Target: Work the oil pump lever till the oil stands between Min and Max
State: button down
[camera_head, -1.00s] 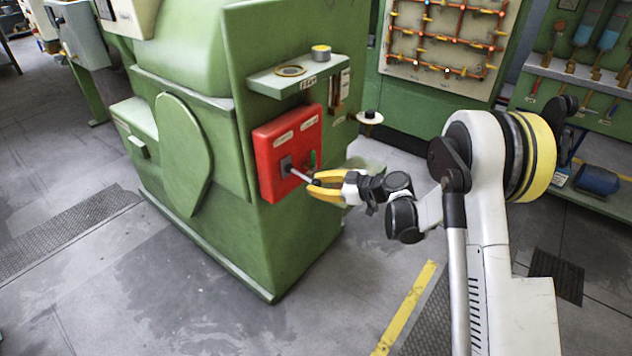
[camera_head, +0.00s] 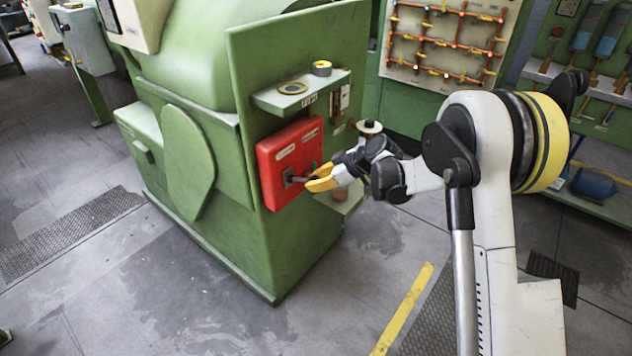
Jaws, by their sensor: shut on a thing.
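The red pump box (camera_head: 273,163) is fixed to the side panel of the green machine (camera_head: 254,230). A short lever (camera_head: 298,179) sticks out of its front, nearly level and foreshortened in this view. My gripper (camera_head: 312,180), with yellow fingers, is shut on the outer end of the lever, and its fingers hide that end. A small upright gauge (camera_head: 341,99) is on the panel to the upper right of the box. Its Min and Max marks and oil level are too small to read.
A green shelf (camera_head: 272,101) juts out above the red box, with a round tin (camera_head: 322,68) and a ring (camera_head: 292,88) on it. A small round-topped post (camera_head: 369,127) stands close behind my wrist. The grey floor in front is clear.

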jog(key=c, duration=1.1)
grip_release()
jog(key=shift+c, duration=0.2)
